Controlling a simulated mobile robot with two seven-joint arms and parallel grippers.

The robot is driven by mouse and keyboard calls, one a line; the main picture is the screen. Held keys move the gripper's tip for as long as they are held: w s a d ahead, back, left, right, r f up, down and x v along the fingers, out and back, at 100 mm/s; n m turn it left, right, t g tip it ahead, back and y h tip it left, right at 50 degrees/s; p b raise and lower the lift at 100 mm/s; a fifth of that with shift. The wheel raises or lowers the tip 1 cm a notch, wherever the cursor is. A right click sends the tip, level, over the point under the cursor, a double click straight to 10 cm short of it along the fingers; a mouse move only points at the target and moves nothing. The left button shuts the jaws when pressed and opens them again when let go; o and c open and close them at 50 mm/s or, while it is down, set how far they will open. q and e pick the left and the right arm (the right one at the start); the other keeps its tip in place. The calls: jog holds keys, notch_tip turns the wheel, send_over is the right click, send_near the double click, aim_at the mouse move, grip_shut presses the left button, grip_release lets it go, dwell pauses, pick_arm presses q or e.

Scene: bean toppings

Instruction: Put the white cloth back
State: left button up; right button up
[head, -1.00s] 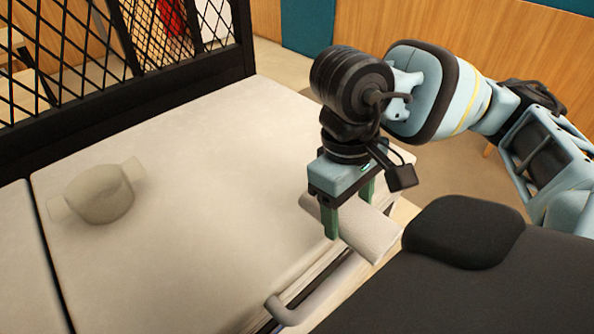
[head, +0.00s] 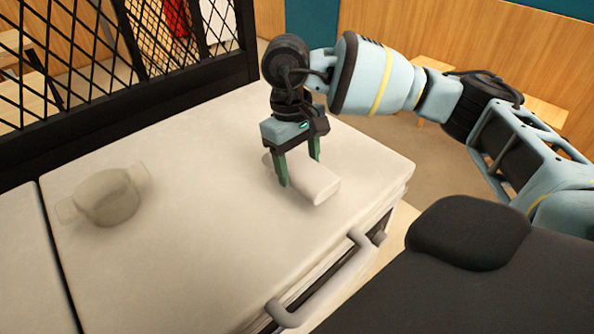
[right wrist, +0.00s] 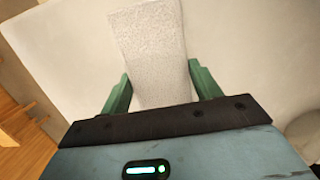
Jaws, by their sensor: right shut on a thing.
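The white cloth (head: 318,184) is a folded or rolled bundle over the pale countertop in the head view. My right gripper (head: 299,172) is shut on it, with a green finger on each side. In the right wrist view the cloth (right wrist: 150,50) stretches away between the fingers of the right gripper (right wrist: 162,92). I cannot tell whether the cloth touches the countertop. My left gripper is not in view.
The pale countertop (head: 200,240) is mostly clear. A two-handled pot-like vessel (head: 108,197) stands at its left. A black mesh partition (head: 120,70) runs along the back. A bar handle (head: 330,280) sticks out at the front edge.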

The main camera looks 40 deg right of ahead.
aim_at(295, 161)
jog(key=shift+w, duration=0.1)
jog(key=shift+w, duration=0.2)
jog(key=shift+w+d+f, duration=0.1)
jog(key=shift+w+f, duration=0.05)
jog(key=shift+f, duration=0.15)
notch_tip(295, 161, down, 3)
jog(key=shift+r, duration=0.1)
jog(key=shift+f, duration=0.25)
jog(key=o, duration=1)
jog(key=shift+c, duration=0.2)
